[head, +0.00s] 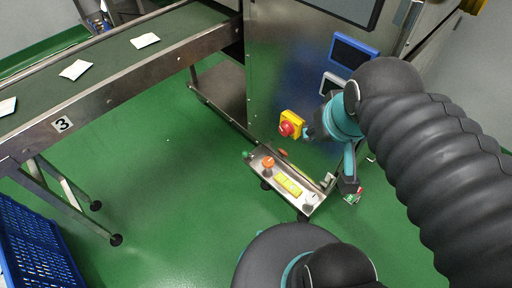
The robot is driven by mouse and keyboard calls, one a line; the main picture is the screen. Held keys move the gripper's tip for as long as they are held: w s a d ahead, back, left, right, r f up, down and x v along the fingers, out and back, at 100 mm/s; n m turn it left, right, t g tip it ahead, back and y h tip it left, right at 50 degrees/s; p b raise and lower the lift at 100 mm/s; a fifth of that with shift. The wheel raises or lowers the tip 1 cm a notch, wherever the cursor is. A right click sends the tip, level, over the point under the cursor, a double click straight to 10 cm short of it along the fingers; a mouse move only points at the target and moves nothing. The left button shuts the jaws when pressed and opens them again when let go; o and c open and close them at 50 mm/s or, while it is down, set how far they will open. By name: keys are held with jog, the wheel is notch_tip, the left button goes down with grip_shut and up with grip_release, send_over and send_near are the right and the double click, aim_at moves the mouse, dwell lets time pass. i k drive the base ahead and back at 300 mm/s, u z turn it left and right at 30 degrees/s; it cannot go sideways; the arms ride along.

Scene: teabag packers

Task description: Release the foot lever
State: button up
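A low steel housing (256,172) with a yellow label (288,185) stands on the floor at the foot of the steel machine. An orange knob (268,162) rises from its top, and a small green knob (246,154) shows at its left end. I cannot tell for sure which part is the foot lever, or whether it is pressed or latched. My gripper (311,132) appears small and dark, above the housing and close to the red emergency button. Its fingers are partly hidden by my wrist, so their opening is unclear. I see nothing held.
A red emergency button (287,128) sits on a yellow box on the machine's steel side (280,70). A blue-framed panel (352,51) is above. A conveyor (110,60) carrying white packets runs at upper left. A blue crate (35,245) is at lower left. Green floor (170,190) is clear between.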

aim_at(245, 154)
jog(key=z, duration=1.35)
jog(key=k, duration=0.7)
jog(key=u, duration=0.9)
jog(key=i, duration=0.5)
